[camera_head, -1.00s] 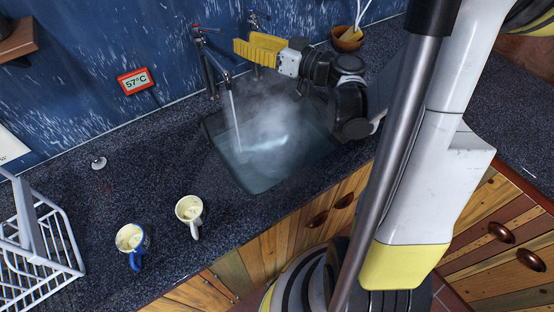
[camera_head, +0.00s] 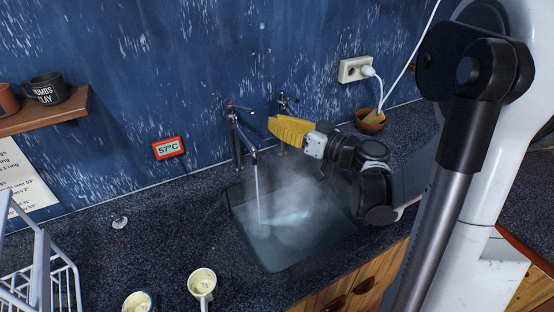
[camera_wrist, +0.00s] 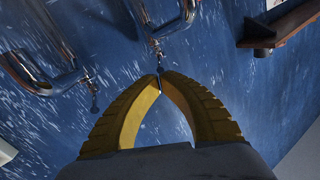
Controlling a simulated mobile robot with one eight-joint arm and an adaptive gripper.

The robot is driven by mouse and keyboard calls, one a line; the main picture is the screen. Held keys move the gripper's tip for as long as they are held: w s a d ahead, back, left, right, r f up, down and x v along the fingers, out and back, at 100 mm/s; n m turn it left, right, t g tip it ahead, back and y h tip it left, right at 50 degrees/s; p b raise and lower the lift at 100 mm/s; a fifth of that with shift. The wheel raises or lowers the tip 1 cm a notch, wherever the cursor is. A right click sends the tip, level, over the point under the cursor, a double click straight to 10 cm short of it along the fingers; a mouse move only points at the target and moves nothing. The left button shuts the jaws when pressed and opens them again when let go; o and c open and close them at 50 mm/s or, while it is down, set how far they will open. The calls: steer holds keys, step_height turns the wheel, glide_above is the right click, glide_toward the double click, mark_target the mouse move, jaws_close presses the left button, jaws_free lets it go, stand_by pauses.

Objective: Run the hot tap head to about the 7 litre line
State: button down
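The hot tap head (camera_head: 229,104), with a red mark, tops the left chrome tap. A thin stream falls from this tap's spout (camera_head: 253,157) into the sink (camera_head: 238,226), which holds steaming water (camera_head: 290,225). No litre lines are readable. A second tap head (camera_head: 284,98) stands to the right. My gripper (camera_head: 271,124) has yellow fingers and is in front of the wall, between the two taps and right of the hot tap head. In the wrist view my gripper's fingertips (camera_wrist: 160,77) meet with nothing between them. Chrome tap parts (camera_wrist: 40,75) show beyond them, apart from the fingers.
A wall display (camera_head: 168,148) reads 57°C. A white rack (camera_head: 45,275) is at left. A shelf with mugs (camera_head: 45,110), a socket (camera_head: 357,69) and a small bowl (camera_head: 371,122) are near the wall.

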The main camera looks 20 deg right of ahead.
mark_target(251, 111)
steer(key=w+d+m+g+y+p, duration=0.35)
steer(key=d+m, duration=0.25)
steer(key=m, duration=0.4)
steer(key=b+x, duration=0.3)
steer(key=x, duration=0.6)
steer(key=shift+s+a+r, duration=0.3)
steer(key=shift+a+r, duration=0.15)
steer(key=shift+a, duration=0.05)
steer(key=s+a+m+t+h, duration=0.2)
steer(key=h, duration=0.1)
steer(key=shift+m+t, duration=0.25)
steer(key=shift+m, duration=0.15)
steer(key=shift+s+a, duration=0.25)
steer(key=shift+a, duration=0.25)
